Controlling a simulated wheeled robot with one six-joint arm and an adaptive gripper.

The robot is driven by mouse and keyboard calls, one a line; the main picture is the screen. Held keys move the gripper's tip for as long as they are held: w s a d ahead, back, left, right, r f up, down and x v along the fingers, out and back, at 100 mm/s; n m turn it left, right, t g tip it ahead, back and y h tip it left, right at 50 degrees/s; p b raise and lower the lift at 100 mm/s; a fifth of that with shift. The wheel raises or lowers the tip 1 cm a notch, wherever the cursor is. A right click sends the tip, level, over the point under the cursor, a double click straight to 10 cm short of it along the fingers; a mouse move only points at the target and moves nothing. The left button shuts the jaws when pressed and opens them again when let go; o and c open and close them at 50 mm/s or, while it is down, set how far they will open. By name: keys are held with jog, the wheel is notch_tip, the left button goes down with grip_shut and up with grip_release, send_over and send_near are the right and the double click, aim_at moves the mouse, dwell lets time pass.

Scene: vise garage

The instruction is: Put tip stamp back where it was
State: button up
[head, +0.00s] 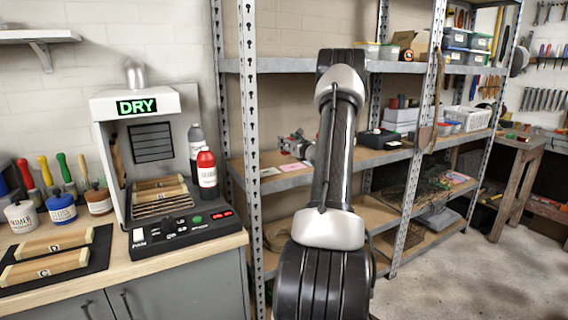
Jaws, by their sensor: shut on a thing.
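My gripper (293,145) is small in the head view, at the end of my arm, in front of the middle shelf of the metal rack. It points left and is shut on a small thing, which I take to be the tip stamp. The stamp's shape and marking are too small to make out, and the gripper partly hides it. It appears to be above the shelf board.
The metal rack (247,120) has uprights left and right of my arm. A dark case (379,139) and a white basket (467,118) stand further right on the shelf. The drying booth (150,100) and red bottle (207,173) are on the left counter. The floor at right is clear.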

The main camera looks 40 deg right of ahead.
aim_at(287, 153)
jog(key=w+d+r, duration=0.2)
jog(key=w, duration=0.5)
jog(key=w+d+r, duration=0.1)
jog(key=w+r, duration=0.1)
jog(key=w, duration=0.4)
jog(key=shift+h, duration=0.3)
jog(key=f, duration=0.5)
jog(key=shift+d+f, duration=0.3)
jog(key=shift+d, duration=0.05)
jog(key=shift+f, duration=2.1)
jog(key=shift+f, duration=0.1)
jog(key=o, duration=0.8)
jog(key=shift+s, duration=0.15)
jog(key=v, duration=1.1)
jog(key=shift+s+a, duration=0.1)
jog(key=shift+s, duration=0.25)
